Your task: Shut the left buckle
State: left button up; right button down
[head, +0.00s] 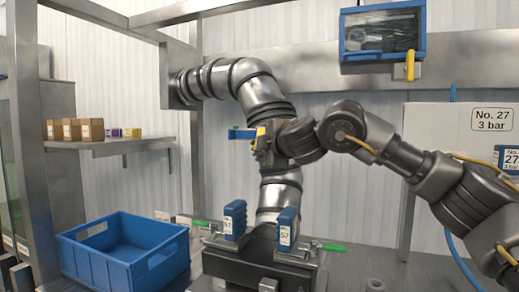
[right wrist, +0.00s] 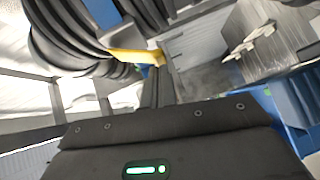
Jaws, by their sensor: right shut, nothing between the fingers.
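The left buckle (head: 203,224) is a small metal clamp with a green handle. It sits at the left of the dark box-shaped unit under the steel pipe, and its handle points left. Whether it is latched is too small to tell. A similar buckle (head: 330,247) with a green handle is on the right side. My right gripper (head: 264,150) is in front of the pipe, well above the buckles. In the right wrist view its fingers (right wrist: 158,85) are together and empty, close to a yellow handle (right wrist: 137,57). My left gripper is not in view.
Two blue blocks (head: 234,219) marked 57 stand upright on the unit between the buckles. A blue crate (head: 120,262) is at the lower left. A shelf with boxes (head: 75,130) is at the left.

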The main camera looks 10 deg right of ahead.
dwell(0.4)
pick_arm(q)
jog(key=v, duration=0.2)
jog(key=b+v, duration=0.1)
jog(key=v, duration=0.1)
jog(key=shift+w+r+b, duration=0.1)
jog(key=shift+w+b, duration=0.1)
jog(key=shift+b, duration=0.1)
pick_arm(e)
jog(key=v, duration=1.1)
jog(key=shift+r, duration=0.2)
